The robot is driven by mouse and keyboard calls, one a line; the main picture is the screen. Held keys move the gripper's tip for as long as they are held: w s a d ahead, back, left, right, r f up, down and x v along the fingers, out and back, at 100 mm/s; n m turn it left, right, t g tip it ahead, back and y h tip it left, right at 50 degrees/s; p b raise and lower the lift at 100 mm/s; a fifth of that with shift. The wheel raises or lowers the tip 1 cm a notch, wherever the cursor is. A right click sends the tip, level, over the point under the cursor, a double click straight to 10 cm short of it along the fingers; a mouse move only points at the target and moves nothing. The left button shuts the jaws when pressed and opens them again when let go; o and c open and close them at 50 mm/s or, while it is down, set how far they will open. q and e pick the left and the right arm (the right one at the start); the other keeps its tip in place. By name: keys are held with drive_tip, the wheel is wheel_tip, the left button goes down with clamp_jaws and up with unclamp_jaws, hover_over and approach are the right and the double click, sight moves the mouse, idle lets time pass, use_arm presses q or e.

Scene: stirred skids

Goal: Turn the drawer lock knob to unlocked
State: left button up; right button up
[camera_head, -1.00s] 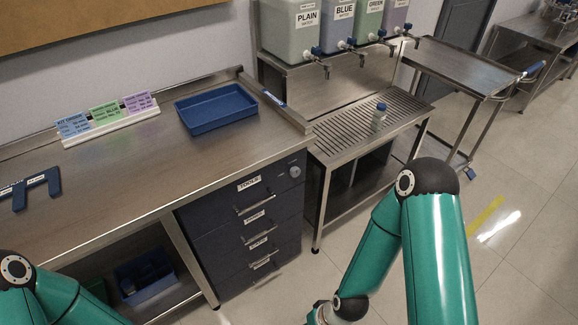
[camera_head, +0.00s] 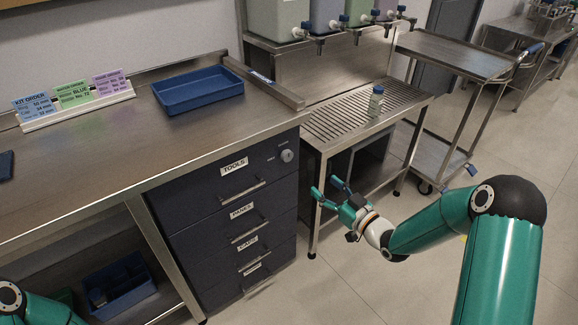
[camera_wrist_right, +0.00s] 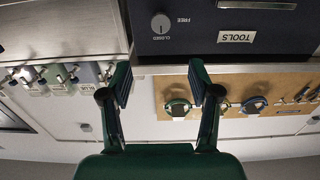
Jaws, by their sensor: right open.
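The drawer lock knob (camera_head: 287,155) is a small round grey knob at the top right of the dark TOOLS drawer (camera_head: 205,192). The knob also shows in the right wrist view (camera_wrist_right: 160,23), upside down, with the words FREE and CLOSED beside it. I cannot tell for sure which word it points at. My right gripper (camera_head: 326,187) is open and empty, to the right of and below the knob, apart from it. In the right wrist view its fingers (camera_wrist_right: 158,80) stand apart with the knob beyond them. My left gripper is out of view.
A steel rack (camera_head: 330,128) with a small bottle (camera_head: 376,101) stands just right of the drawers, close to my right gripper. A blue tray (camera_head: 200,92) and a card holder (camera_head: 76,106) are on the bench. Drawer handles jut out below. The floor in front is clear.

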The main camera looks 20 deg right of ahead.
sight(289, 157)
drive_tip(key=x, duration=1.6)
drive_tip(key=shift+w+a, duration=0.1)
drive_tip(key=shift+a, duration=0.05)
